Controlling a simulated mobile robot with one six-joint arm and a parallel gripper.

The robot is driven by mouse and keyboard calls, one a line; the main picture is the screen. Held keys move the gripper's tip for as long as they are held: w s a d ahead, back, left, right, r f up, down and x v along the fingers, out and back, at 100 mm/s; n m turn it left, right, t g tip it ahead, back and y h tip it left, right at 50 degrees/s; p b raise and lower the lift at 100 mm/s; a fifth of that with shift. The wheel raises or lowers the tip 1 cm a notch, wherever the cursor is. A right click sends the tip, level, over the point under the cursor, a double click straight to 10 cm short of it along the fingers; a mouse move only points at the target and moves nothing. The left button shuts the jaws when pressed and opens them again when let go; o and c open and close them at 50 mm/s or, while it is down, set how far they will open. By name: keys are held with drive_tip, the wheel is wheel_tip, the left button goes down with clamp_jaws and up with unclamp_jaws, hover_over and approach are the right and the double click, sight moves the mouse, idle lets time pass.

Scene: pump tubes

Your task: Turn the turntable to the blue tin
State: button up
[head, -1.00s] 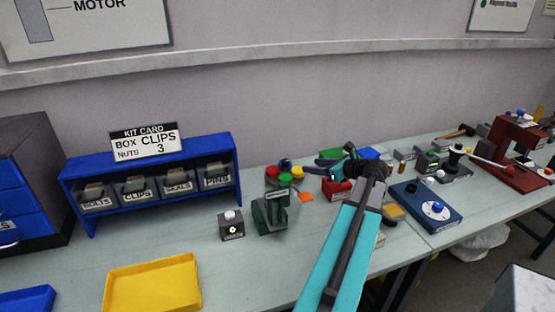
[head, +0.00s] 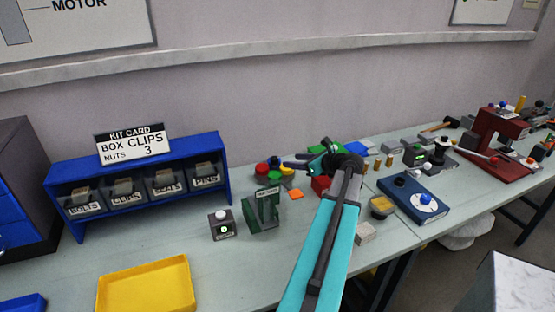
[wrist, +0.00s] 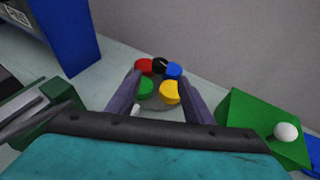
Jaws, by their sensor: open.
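The turntable (wrist: 160,107) is a grey disc carrying several round tins, partly hidden by my gripper. In the wrist view, the blue tin (wrist: 174,70) is at the back right, beside a black tin (wrist: 160,63). A red tin (wrist: 145,66) is at the back left, a yellow tin (wrist: 169,93) at the front right and a green tin (wrist: 145,89) at the front left. My gripper (wrist: 160,80) is open, its fingers on either side of the tin group. In the head view, the tins, such as the red tin (head: 262,167), are just beyond the fingertips.
A green block with a white knob (wrist: 286,131) is right of my gripper. A dark green stand (head: 264,211) and a grey button box (head: 222,226) are in front. The blue bin rack (head: 140,188) is left. A yellow tray (head: 147,284) lies at the front left.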

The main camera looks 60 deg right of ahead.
sight(277, 160)
drive_tip(key=p+x, duration=0.2)
drive_tip(key=x, duration=0.8)
drive_tip(key=shift+w+f, duration=0.1)
drive_tip(key=shift+f, duration=0.05)
clamp_jaws()
